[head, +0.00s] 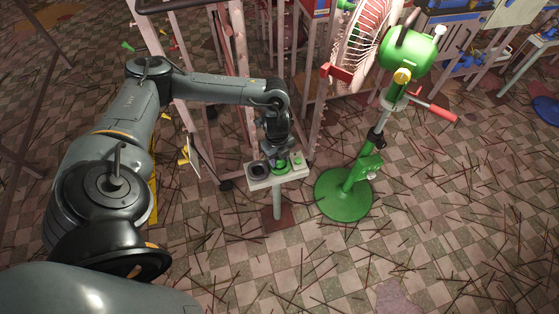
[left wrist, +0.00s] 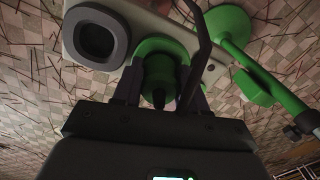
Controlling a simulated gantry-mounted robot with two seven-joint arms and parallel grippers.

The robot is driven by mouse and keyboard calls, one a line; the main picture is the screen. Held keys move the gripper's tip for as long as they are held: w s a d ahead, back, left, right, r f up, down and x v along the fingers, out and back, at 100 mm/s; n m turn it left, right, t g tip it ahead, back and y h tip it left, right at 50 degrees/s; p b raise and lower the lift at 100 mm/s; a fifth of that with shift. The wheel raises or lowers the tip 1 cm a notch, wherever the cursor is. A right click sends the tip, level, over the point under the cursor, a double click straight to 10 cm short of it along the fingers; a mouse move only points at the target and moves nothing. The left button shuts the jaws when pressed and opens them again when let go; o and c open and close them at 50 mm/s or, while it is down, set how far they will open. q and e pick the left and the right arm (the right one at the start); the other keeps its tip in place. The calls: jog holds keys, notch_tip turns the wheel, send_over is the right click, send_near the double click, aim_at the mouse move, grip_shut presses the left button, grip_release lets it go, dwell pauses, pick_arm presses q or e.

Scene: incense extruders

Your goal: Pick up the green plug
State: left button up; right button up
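The green plug (left wrist: 158,76) is in the left wrist view, a dark green cylinder with a darker tip, inside a lighter green ring on the grey panel. My left gripper (left wrist: 162,88) has a finger on each side of the plug. Whether the fingers press on it or stand slightly apart cannot be told. In the head view, my left gripper (head: 279,150) points down over the panel of the small pedestal (head: 262,183), close to a green piece there, and partly hides it. My right gripper is not in view.
A dark grey round socket (left wrist: 97,37) sits beside the plug on the panel. A green fan stand (head: 343,195) is just right of the pedestal. Pink metal racks (head: 240,60) stand behind. Thin sticks litter the tiled floor (head: 430,220); space in front is open.

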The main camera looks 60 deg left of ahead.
pick_arm(q)
jog(key=c, duration=0.6)
jog(key=shift+o, duration=0.2)
jog(key=shift+r, duration=0.15)
